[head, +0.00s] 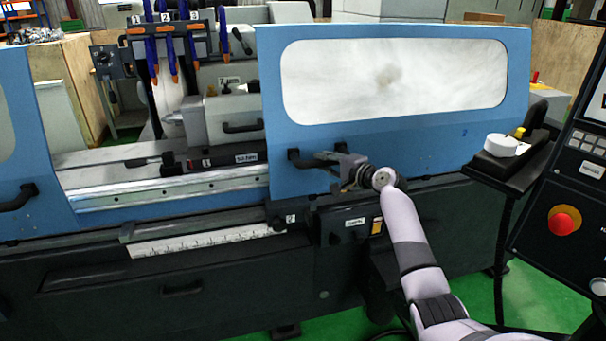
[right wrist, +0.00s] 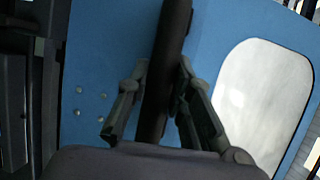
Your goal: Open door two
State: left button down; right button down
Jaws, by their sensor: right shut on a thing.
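The right-hand blue sliding door (head: 400,142) has a wide window and a black bar handle (head: 305,160) near its lower left corner. My right gripper (head: 338,163) is at this handle, its fingers shut on the bar. In the right wrist view the handle (right wrist: 168,60) runs between the two fingers (right wrist: 160,110), with the blue door (right wrist: 110,45) behind it. The left blue door (head: 28,120) shows at the left edge with its own black handle (head: 18,197). A gap between the doors shows the machine's inside. My left gripper is not in view.
Inside the gap are blue-and-orange coolant nozzles (head: 170,45) and the grey workhead (head: 225,118). A control panel with a red emergency button (head: 564,221) stands at the right, near a small shelf (head: 515,160). Green floor (head: 540,305) lies in front.

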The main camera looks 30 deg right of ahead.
jog(key=d+b, duration=0.1)
jog(key=d, duration=0.1)
jog(key=s+d+b, duration=0.1)
jog(key=d, duration=0.2)
jog(key=s+d+b, duration=0.1)
jog(key=d, duration=0.2)
jog(key=shift+s+f, duration=0.15)
jog(key=shift+f, duration=0.15)
jog(key=shift+s+d+r+b, duration=0.25)
jog(key=shift+d+b, duration=0.15)
jog(key=shift+d, duration=0.2)
jog(key=c, duration=1.4)
grip_release()
jog(key=shift+d, duration=0.2)
jog(key=shift+c, duration=0.2)
jog(key=v, duration=1.2)
jog(key=shift+a, duration=0.15)
